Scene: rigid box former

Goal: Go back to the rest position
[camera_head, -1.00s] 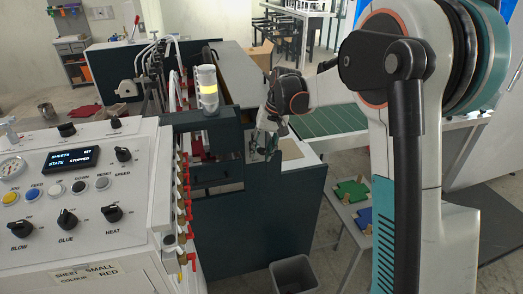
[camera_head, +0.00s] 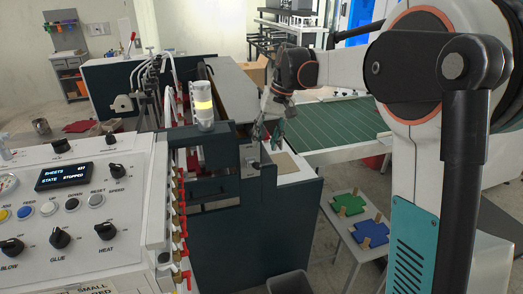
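My gripper (camera_head: 268,134) hangs from my arm over the dark machine, close to a small metal plate (camera_head: 250,158) on its top. Its two teal fingers point down and look spread apart, with nothing visible between them. Whether the fingertips touch the machine is unclear at this distance. My arm reaches in from the right side of the picture, bent at the elbow. The dark green box-forming machine (camera_head: 240,235) stands in the middle, with a tan surface (camera_head: 289,167) to the right of the gripper.
A white control panel (camera_head: 75,215) at left reads "STOPPED". A lit signal lamp (camera_head: 203,103) stands left of the gripper. A green conveyor (camera_head: 335,124) runs behind it. A low table at right holds green (camera_head: 349,204) and blue (camera_head: 371,233) pieces. A grey bin (camera_head: 288,284) stands in front.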

